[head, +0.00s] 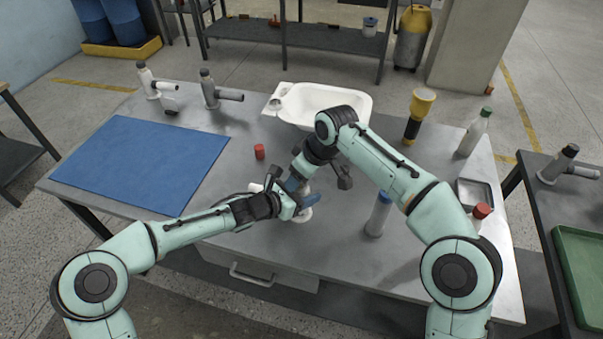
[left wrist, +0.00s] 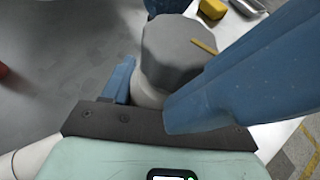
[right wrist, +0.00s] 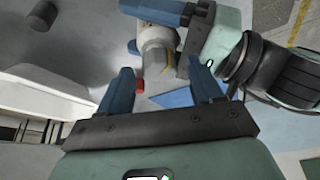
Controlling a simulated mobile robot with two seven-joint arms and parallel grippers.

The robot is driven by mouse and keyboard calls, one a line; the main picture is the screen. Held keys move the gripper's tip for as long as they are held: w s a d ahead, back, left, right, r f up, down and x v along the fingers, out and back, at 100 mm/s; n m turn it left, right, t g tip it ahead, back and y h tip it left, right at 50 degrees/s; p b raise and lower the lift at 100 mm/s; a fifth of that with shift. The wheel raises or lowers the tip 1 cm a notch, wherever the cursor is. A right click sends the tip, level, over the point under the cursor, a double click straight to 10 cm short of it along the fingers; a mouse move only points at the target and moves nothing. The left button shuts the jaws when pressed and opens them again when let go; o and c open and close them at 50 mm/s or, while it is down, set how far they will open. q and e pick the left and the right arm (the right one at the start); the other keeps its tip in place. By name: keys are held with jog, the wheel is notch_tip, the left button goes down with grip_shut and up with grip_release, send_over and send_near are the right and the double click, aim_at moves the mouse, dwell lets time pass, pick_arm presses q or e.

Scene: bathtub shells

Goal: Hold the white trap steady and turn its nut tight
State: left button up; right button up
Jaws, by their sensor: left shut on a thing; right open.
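The white trap stands at the middle front of the table; its white foot (head: 303,214) shows in the head view below the grippers. In the left wrist view its grey nut (left wrist: 178,55), with a yellow mark, sits on top of the white body (left wrist: 148,95). My left gripper (head: 300,200) is shut on the trap's body below the nut, one blue finger on each side. My right gripper (right wrist: 160,72) is open and empty above, with the trap (right wrist: 157,50) ahead of its fingers. In the head view the nut is hidden behind my grippers.
A red cap (head: 259,151) stands behind the trap. A white basin (head: 335,98) is at the back. A blue mat (head: 140,165) covers the left. Other traps (head: 217,92) stand at the back left.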

jog(key=c, duration=1.1)
jog(key=shift+o, duration=0.2)
jog(key=n, duration=0.2)
jog(key=n+g, duration=0.1)
jog(key=n, duration=0.1)
jog(key=shift+w+g+y, duration=0.15)
jog(key=shift+g+y, duration=0.15)
jog(key=shift+y, duration=0.1)
jog(key=shift+n+g, duration=0.6)
jog(key=shift+n, duration=1.1)
jog(key=o, duration=1.1)
jog(key=shift+c, duration=0.2)
